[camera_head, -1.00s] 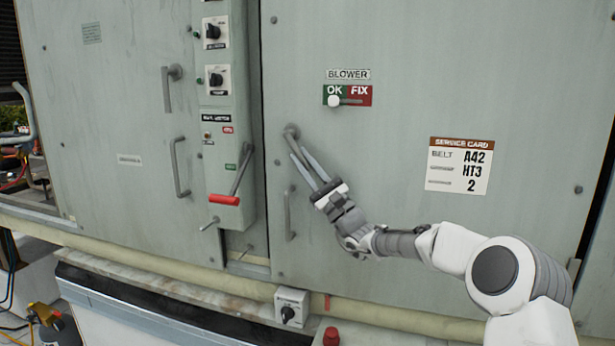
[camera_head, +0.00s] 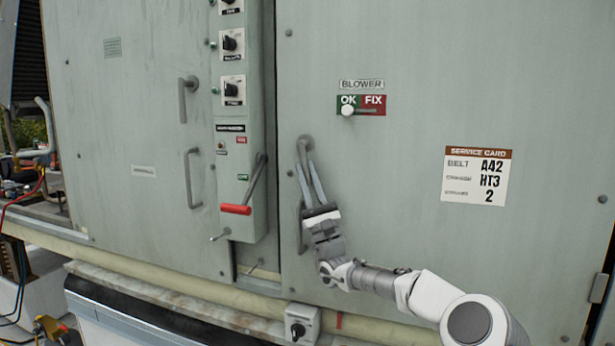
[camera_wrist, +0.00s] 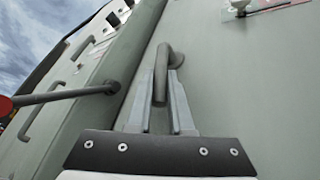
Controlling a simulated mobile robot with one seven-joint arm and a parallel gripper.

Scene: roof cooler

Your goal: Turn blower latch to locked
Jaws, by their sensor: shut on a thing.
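The blower latch (camera_head: 304,143) is a grey crank-shaped handle on the pale green blower door, below the BLOWER label (camera_head: 362,85). In the wrist view the latch (camera_wrist: 161,72) points down from its round pivot and lies between my two fingers. My gripper (camera_head: 307,168) reaches up from below and is shut on the latch. The fingers hide part of the latch in the head view. The gripper (camera_wrist: 162,95) shows in the wrist view with a finger on each side of the handle.
A fixed pull handle (camera_head: 299,226) is just below the latch, close to my gripper. A red-gripped lever (camera_head: 236,209) sticks out from the control panel to the left. A similar latch (camera_head: 183,98) hangs down on the left door.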

